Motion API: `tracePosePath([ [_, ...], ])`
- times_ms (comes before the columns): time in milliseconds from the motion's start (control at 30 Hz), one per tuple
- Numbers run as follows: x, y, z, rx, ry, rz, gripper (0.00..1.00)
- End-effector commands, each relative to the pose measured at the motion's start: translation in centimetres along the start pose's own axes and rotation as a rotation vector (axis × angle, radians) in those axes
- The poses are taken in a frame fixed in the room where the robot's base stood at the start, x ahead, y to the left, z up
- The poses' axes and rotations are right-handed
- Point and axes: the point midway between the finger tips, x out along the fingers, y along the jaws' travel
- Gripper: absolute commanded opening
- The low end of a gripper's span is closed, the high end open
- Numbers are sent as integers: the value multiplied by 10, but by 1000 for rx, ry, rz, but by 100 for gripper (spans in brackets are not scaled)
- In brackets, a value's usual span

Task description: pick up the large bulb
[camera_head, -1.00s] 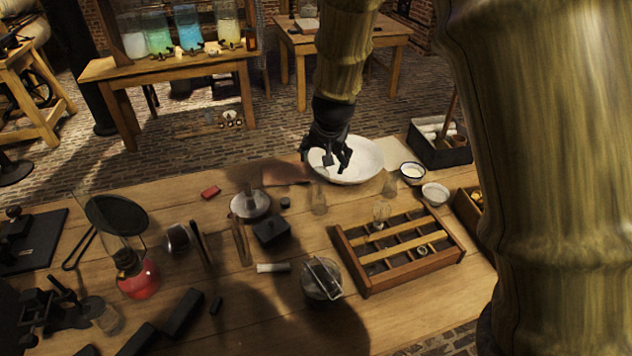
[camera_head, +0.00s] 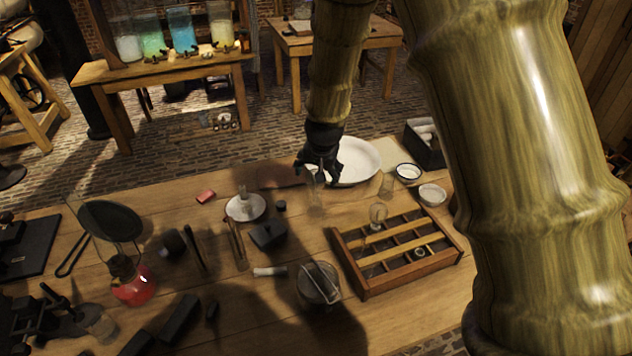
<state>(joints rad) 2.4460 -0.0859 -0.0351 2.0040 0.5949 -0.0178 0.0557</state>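A clear glass bulb (camera_head: 378,213) stands upright at the back left part of a wooden compartment tray (camera_head: 358,283); I take it for the large bulb. My gripper (camera_head: 318,174) points down behind and to the left of the tray, in front of a white basin. Its dark fingers look spread apart, with nothing clearly held. A clear glass vessel (camera_head: 316,200) stands right below the fingers, overlapping them in the picture; I cannot tell whether they touch. My gripper is apart from the bulb.
A white basin (camera_head: 358,160) is behind my gripper. Small bowls (camera_head: 432,194) stand right of it. A lidded glass jar (camera_head: 318,284) stands left of the tray. A red lamp (camera_head: 132,282) is at the left. Bare tabletop (camera_head: 296,235) shows left of the tray.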

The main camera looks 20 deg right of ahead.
Motion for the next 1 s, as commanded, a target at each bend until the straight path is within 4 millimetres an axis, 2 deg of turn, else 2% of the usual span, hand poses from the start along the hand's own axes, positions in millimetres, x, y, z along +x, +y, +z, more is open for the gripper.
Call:
tracePosePath([
  [433, 40, -1, 1, 2, -1, 1, 78],
  [833, 48, -1, 2, 1, -1, 0, 78],
  [867, 48, -1, 2, 1, -1, 0, 76],
  [1000, 48, -1, 2, 1, -1, 0, 50],
])
